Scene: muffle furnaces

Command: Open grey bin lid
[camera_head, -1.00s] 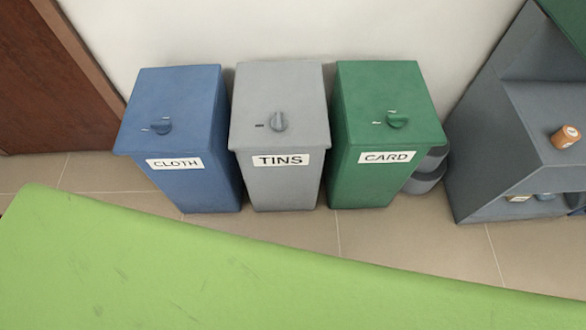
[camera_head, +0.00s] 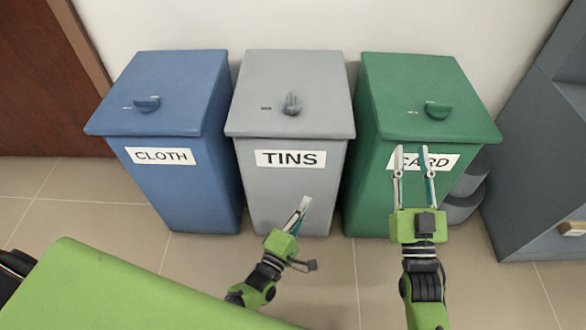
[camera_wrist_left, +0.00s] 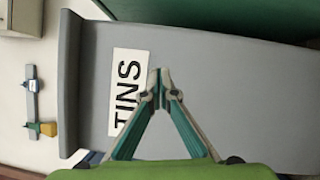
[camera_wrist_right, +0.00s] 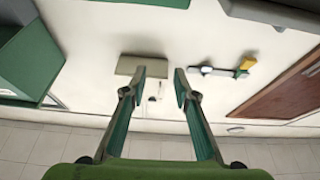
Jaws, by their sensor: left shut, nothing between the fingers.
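The grey bin (camera_head: 290,190) with the TINS label stands between two other bins. Its lid (camera_head: 290,82) is closed, with a small knob (camera_head: 292,104) on top. My left gripper (camera_head: 306,203) is shut and empty, in front of the grey bin's front wall and below the lid edge. In the left wrist view its closed fingertips (camera_wrist_left: 160,75) show beside the TINS label (camera_wrist_left: 127,90). My right gripper (camera_head: 411,150) is open and empty in front of the green bin. Its spread fingers also show in the right wrist view (camera_wrist_right: 160,82).
A blue CLOTH bin (camera_head: 185,185) stands on the left and a green CARD bin (camera_head: 385,195) on the right, both with closed lids. A grey shelf unit (camera_head: 535,150) is at the right. My green body panel fills the lower left. Tiled floor (camera_head: 80,200) lies in front.

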